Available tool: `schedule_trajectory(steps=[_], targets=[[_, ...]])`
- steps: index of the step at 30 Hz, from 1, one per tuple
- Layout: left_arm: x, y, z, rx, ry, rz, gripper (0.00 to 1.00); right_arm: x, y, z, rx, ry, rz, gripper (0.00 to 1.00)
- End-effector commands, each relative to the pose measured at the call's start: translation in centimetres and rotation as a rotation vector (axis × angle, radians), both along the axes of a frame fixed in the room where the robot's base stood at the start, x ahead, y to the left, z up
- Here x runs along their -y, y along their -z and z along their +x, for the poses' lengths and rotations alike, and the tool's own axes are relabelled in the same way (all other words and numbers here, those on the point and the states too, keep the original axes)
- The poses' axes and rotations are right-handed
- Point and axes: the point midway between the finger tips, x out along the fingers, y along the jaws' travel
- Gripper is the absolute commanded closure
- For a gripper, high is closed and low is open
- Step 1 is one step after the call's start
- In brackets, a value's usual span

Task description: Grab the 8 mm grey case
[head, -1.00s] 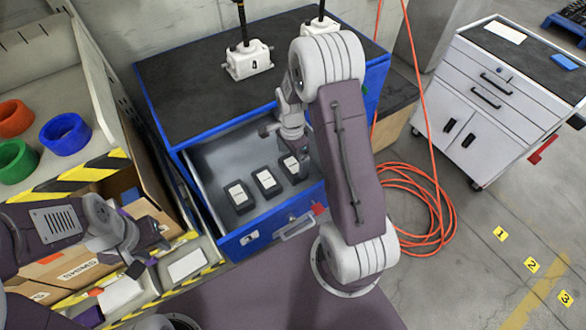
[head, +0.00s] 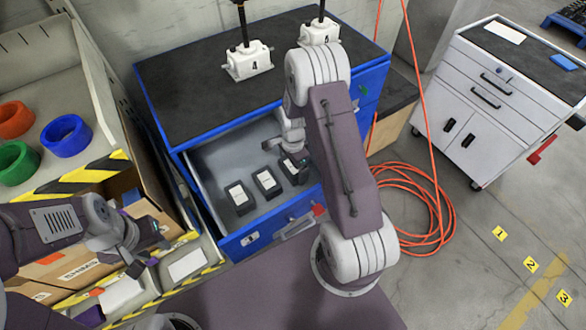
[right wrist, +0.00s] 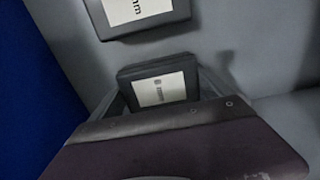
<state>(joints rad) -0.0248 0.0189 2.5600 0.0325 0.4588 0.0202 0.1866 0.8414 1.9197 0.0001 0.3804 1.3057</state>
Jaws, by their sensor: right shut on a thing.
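Three dark grey cases with white labels lie in a row in the open blue drawer (head: 222,167). The left case (head: 240,196) and the middle case (head: 267,182) lie free. My right gripper (head: 296,172) is down in the drawer, shut on the rightmost case (head: 289,166). In the right wrist view this held case (right wrist: 158,84) sits between the fingers, its small sideways label too blurred to read for sure. A neighbouring case (right wrist: 140,14) there shows "mm"; its number is cut off. My left gripper (head: 148,247) is open and empty over the left-hand bench.
Two white screw jacks (head: 248,62) stand on the blue cabinet's black top (head: 190,90). Coloured rings (head: 66,134) and cardboard boxes (head: 75,268) are on the left. An orange hose (head: 410,205) coils on the floor, near a white tool cart (head: 500,95).

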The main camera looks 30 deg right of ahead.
Motion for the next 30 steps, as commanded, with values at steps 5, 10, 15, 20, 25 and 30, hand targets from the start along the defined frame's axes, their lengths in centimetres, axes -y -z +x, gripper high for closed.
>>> schedule_trajectory(steps=[5, 10, 15, 20, 25, 30], targets=[[0.0, 0.0, 0.0, 0.000, 0.000, 0.000, 0.64, 0.0, -0.2, 0.1, 0.002, 0.000, 0.000, 0.69], [0.0, 0.1, 0.0, 0.000, 0.000, 0.000, 0.64, 0.0, -3.3, 0.2, 0.007, 0.000, -0.001, 0.69], [0.0, 0.2, 0.0, 0.000, 0.000, 0.000, 0.64, 0.0, -7.4, 0.2, 0.007, 0.000, -0.001, 0.69], [0.0, 0.2, 0.0, 0.000, 0.000, 0.000, 0.64, 0.0, -9.6, 0.1, 0.003, 0.000, -0.001, 0.69], [0.0, 0.2, 0.0, 0.000, 0.000, 0.000, 0.64, 0.0, -10.1, 0.0, 0.001, 0.000, 0.000, 0.69], [0.0, -0.5, 0.0, 0.000, 0.000, 0.000, 0.64, -0.3, -11.0, 0.0, 0.002, -0.029, -0.001, 0.69]])
